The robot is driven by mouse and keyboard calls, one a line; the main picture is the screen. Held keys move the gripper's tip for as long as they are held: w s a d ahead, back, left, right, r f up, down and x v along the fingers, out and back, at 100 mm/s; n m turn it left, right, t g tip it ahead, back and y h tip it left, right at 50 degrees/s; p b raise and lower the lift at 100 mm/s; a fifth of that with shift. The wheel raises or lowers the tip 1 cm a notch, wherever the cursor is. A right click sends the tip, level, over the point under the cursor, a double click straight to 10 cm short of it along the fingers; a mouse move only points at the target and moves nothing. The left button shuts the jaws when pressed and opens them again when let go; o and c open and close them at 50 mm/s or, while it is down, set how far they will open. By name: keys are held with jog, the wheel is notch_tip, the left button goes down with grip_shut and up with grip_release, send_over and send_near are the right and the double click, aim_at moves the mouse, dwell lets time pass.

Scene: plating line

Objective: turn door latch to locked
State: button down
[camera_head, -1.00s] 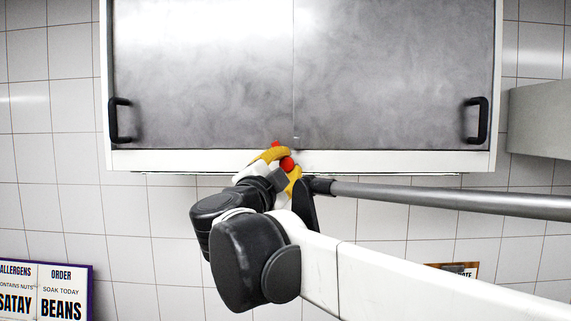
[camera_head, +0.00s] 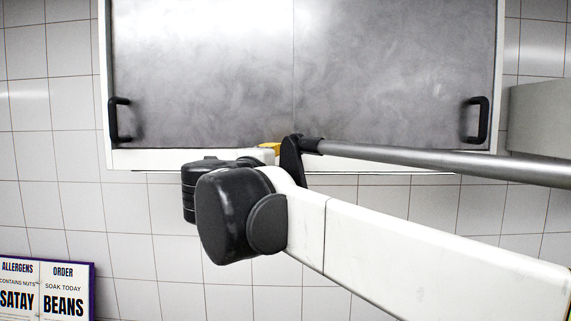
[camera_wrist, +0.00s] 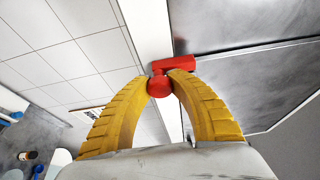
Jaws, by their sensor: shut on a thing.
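The red door latch (camera_wrist: 180,68) shows in the wrist view on the white lower edge of the cabinet, with a round knob and a bar. The bar points to the upper right in that view, against the edge of the steel doors (camera_wrist: 245,82). My gripper (camera_wrist: 161,84) has its two yellow fingers closed on either side of the round knob. In the head view my arm hides the latch, and only a bit of yellow finger (camera_head: 270,147) shows at the cabinet's bottom rail. The steel doors (camera_head: 205,75) look closed there.
Black handles (camera_head: 118,120) and (camera_head: 477,120) stand out at the two outer sides of the doors. A grey box (camera_head: 540,118) is on the wall at the right. Signs (camera_head: 45,290) hang at the lower left. The tiled wall below the cabinet is mostly bare.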

jog(key=shift+f, duration=0.2)
jog(key=c, duration=1.1)
grip_release()
jog(key=shift+c, duration=0.2)
jog(key=shift+s+r, duration=0.15)
jog(key=shift+s, duration=0.05)
jog(key=shift+s+a, duration=0.2)
jog(key=v, duration=1.1)
jog(key=shift+s, duration=0.3)
jog(key=shift+w, duration=0.1)
